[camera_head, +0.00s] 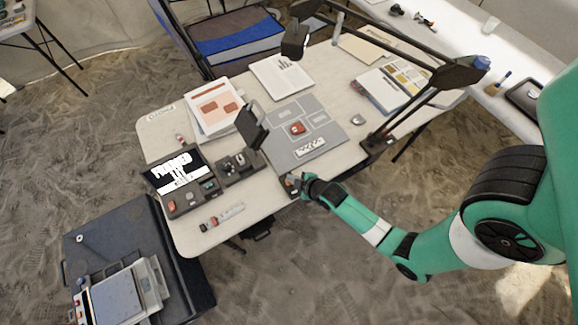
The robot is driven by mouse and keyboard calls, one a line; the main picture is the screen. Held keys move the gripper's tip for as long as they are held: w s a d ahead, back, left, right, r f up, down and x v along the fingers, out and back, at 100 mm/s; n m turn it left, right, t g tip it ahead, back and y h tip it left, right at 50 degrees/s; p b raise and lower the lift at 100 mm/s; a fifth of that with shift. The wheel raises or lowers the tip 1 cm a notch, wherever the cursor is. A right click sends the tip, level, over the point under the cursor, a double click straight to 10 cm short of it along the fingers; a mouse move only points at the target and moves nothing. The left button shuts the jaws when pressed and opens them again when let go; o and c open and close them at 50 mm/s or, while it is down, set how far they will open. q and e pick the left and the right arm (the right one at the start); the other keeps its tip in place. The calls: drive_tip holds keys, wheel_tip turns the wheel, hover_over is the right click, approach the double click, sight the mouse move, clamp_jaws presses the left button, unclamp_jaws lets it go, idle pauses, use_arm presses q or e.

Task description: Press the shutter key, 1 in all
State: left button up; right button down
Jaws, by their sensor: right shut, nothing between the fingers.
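A dark control box (190,196) stands at the left front of the table, with a lit screen (177,172) tilted up behind it. The screen carries large white lettering that seems to read "FRAMED" at the top. The box has a red key (171,206) at its left and other small keys to the right. No label shows which one is the shutter key. My right gripper (291,184) is at the table's front edge, to the right of the box and apart from it. It is shut and empty. My left gripper is out of view.
A dark unit with knobs (238,168) and an upright black panel (251,127) stand between the box and a grey mat (335,134). A small red item (297,128) lies on the mat. A small stick-like device (222,217) lies in front of the box.

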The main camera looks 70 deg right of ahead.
drive_tip(key=shift+f+b, duration=0.3)
drive_tip(key=shift+f, duration=0.25)
idle(0.6)
drive_tip(key=shift+r, duration=0.1)
drive_tip(key=shift+r+p, duration=0.8)
drive_tip(key=shift+p, duration=0.15)
wheel_tip(320, 180, up, 5)
drive_tip(key=p, duration=0.5)
drive_tip(key=shift+r, duration=0.1)
idle(0.6)
